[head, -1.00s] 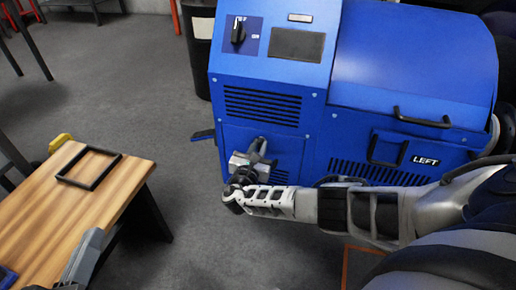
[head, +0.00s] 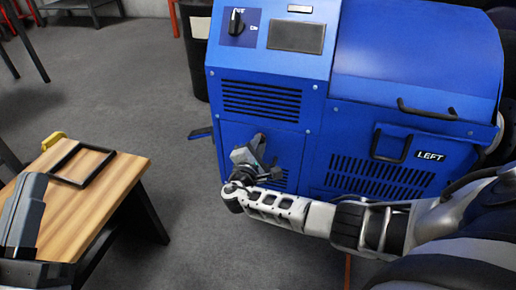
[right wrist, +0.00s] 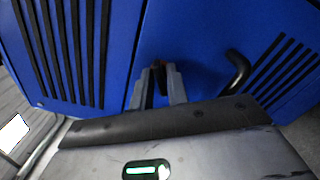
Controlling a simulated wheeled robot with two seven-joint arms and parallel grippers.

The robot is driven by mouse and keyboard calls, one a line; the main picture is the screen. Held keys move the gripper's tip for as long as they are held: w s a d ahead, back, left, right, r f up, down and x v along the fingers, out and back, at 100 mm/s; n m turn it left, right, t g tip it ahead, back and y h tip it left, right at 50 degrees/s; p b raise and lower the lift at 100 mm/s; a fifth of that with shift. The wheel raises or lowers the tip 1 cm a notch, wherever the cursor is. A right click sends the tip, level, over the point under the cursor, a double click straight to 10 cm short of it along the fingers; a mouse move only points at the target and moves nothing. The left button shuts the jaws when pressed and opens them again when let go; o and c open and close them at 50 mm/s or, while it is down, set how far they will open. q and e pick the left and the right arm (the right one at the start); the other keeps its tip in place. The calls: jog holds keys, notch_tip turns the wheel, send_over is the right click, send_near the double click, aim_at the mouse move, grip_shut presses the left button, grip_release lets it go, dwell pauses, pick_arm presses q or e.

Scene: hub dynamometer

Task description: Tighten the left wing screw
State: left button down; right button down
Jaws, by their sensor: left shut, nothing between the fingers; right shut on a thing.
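My right gripper (head: 262,150) is at the lower front of the blue machine (head: 330,115), left of the panel marked LEFT (head: 430,155). In the right wrist view its two grey fingers (right wrist: 160,85) are close together on a small dark thing at the blue panel. That thing sits where the left wing screw could be, but it is mostly hidden by the fingers, and its wings cannot be made out. My left gripper (head: 25,212) is over the left part of the wooden table, apart from the machine, shut and empty.
The wooden table (head: 95,205) carries a black square frame (head: 82,166) and a yellow thing (head: 53,140) at its far edge. The machine has a black handle (head: 427,112), vents (head: 260,101) and a knob (head: 237,20). Grey floor lies free between table and machine.

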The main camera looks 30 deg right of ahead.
jog(key=m+b, duration=0.1)
jog(key=m, duration=0.2)
jog(key=shift+f+m, duration=0.15)
jog(key=shift+m, duration=0.15)
pick_arm(q)
jog(key=shift+s+d+r+m+h+b, duration=0.1)
jog(key=shift+s+r+m+h, duration=0.15)
jog(key=shift+r+m+h, duration=0.45)
jog(key=shift+s+a+r+m+h+b, duration=0.15)
jog(key=shift+s+r+m+h, duration=0.2)
jog(key=shift+m+h, duration=0.5)
jog(key=shift+s+d+r+m+h+b, duration=0.1)
jog(key=shift+s+d+r+m+h, duration=0.1)
jog(key=shift+r+m+h, duration=0.6)
pick_arm(e)
jog(key=shift+m, duration=1.2)
pick_arm(q)
jog(key=shift+f+y, duration=0.15)
jog(key=shift+y, duration=0.1)
pick_arm(e)
jog(key=shift+m, duration=0.3)
jog(key=c, duration=1.5)
grip_release()
jog(key=shift+c, duration=0.2)
